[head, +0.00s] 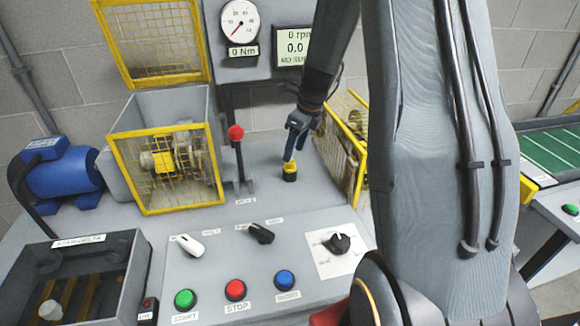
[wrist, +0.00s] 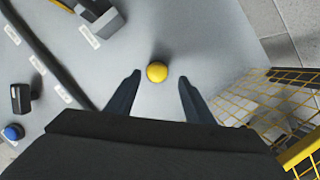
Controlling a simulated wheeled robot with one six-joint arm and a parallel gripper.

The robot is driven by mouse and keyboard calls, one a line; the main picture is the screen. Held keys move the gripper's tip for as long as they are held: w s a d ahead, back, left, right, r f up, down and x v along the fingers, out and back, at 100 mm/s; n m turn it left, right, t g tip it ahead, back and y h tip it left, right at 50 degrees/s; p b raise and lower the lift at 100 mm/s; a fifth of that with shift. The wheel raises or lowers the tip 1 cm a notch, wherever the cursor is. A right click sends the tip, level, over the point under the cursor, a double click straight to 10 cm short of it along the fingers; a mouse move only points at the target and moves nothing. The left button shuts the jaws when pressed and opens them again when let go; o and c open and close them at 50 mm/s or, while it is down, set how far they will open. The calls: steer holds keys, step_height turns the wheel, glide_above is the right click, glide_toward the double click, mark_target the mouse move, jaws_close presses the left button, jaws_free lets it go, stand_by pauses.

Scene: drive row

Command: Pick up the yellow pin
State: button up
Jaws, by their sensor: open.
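The yellow pin (head: 290,168) stands upright in a small dark holder (head: 290,177) on the grey panel in the head view. In the wrist view the round yellow top of the pin (wrist: 157,72) shows just beyond the fingertips, about midway between them. My gripper (head: 290,157) is just above the pin in the head view, pointing down. In the wrist view my gripper (wrist: 160,78) is open, with a finger on each side and nothing held. The lower part of the pin is hidden in the holder.
A yellow mesh guard (head: 345,150) stands close to the right of the pin. A red-knobbed lever (head: 236,133) and a caged machine (head: 165,155) are to the left. Switches and the blue button (head: 285,279) lie in front. Bare panel surrounds the pin.

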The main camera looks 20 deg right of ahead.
mark_target(290, 169)
steer(key=shift+p+x, duration=0.45)
steer(key=shift+x, duration=1.65)
steer(key=shift+s+a, duration=0.1)
steer(key=shift+s, duration=0.05)
steer(key=c, duration=1.1)
